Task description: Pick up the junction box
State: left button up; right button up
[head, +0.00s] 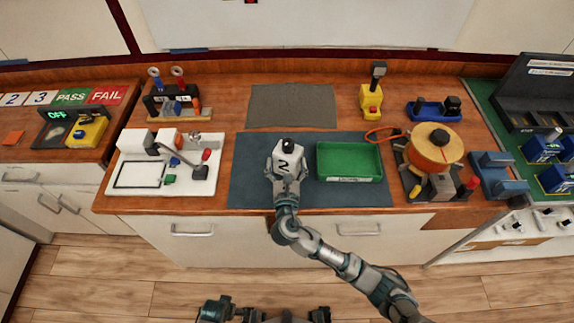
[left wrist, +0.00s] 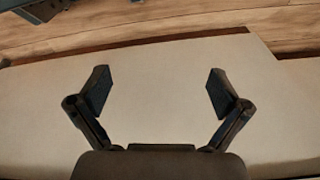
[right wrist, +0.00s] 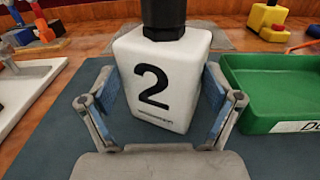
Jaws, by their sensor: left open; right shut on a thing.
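The junction box (head: 289,153) is white with a black 2 on its face and a black fitting on top. It stands upright over the dark mat (head: 250,180), left of the green tray. My right gripper (head: 287,173) has its fingers on both sides of it. In the right wrist view the box (right wrist: 160,88) sits between the finger pads of the right gripper (right wrist: 160,100). I cannot tell whether its base touches the mat. My left gripper (left wrist: 159,92) is open and empty, above a plain pale surface, away from the box.
The green tray (head: 349,162) is empty and close to the right. An orange spool (head: 434,149) stands beyond it. A white fixture board (head: 137,178) is at left. A bare grey pad (head: 291,106) lies behind the box. A yellow tool (head: 371,98) stands at the back.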

aim_at(282, 156)
jog(key=shift+a+r, duration=0.2)
jog(key=shift+a, duration=0.4)
jog(key=shift+a+r, duration=0.2)
jog(key=r+p, duration=0.1)
jog(key=r, duration=0.2)
jog(key=shift+d, duration=0.2)
pick_arm(q)
jog(key=s+a+f+p, duration=0.1)
jog(key=s+f, duration=0.3)
jog(key=f, duration=0.4)
jog(key=shift+p, duration=0.7)
pick_arm(e)
jog(key=s+r, duration=0.1)
jog(key=s, duration=1.5)
jog(key=shift+d+r, duration=0.2)
jog(key=shift+d, duration=0.15)
